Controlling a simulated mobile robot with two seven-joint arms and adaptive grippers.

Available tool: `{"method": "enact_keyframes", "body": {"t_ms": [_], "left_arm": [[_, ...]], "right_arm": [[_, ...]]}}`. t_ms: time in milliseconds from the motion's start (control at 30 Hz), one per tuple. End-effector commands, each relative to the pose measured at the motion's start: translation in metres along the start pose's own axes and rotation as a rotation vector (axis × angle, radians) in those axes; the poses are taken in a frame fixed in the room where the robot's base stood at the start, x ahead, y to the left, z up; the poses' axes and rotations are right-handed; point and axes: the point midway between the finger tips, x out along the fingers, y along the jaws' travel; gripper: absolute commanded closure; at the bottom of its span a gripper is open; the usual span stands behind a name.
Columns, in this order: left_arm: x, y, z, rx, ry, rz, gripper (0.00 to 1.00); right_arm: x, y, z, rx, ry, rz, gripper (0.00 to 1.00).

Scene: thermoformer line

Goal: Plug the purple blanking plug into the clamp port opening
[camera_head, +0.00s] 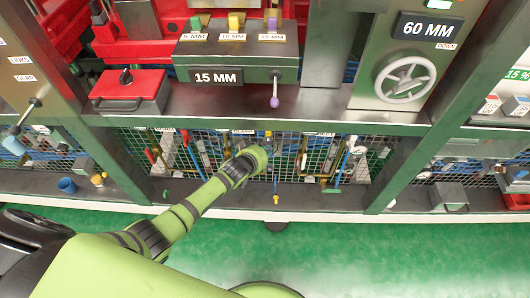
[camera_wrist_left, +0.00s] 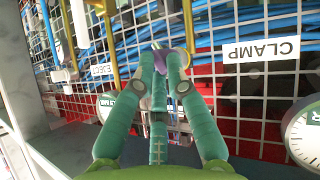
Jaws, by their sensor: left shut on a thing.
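My left gripper (camera_head: 268,146) reaches in front of the wire mesh panel below the machine ledge. In the left wrist view the left gripper (camera_wrist_left: 172,58) has its teal fingers closed on the purple blanking plug (camera_wrist_left: 178,53), held at the fingertips close to the mesh. Only part of the plug shows between the fingers; the arm hides it in the head view. A CLAMP label (camera_wrist_left: 261,49) appears upside down to the right of the plug. I cannot make out the clamp port opening, nor tell whether the plug touches anything. My right gripper is not in view.
Blue hoses (camera_wrist_left: 215,22) run behind the mesh. Yellow pipes (camera_wrist_left: 110,40) and an EJECT label (camera_wrist_left: 102,70) are left of the fingers, and a round gauge (camera_wrist_left: 303,135) is at right. A handwheel (camera_head: 405,77) and a red box (camera_head: 130,90) sit above the ledge.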

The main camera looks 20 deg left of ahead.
Motion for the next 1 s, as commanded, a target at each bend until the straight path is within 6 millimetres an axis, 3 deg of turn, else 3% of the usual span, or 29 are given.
{"method": "enact_keyframes", "body": {"t_ms": [300, 333, 400, 767, 1000], "left_arm": [[0.006, -0.002, -0.005, 0.000, 0.001, -0.001, 1.00], [0.006, -0.002, -0.005, 0.000, 0.000, 0.000, 0.81], [0.006, -0.002, -0.005, 0.000, 0.000, 0.000, 0.57], [0.005, -0.002, -0.004, 0.000, 0.000, 0.000, 0.57], [-0.014, -0.002, -0.004, -0.001, 0.000, 0.001, 0.57]], "right_arm": [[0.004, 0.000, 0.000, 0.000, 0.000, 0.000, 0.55], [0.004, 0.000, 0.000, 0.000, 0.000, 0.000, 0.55], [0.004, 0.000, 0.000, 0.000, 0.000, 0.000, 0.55], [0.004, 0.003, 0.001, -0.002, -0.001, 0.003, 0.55], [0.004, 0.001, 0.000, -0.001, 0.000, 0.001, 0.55]]}}
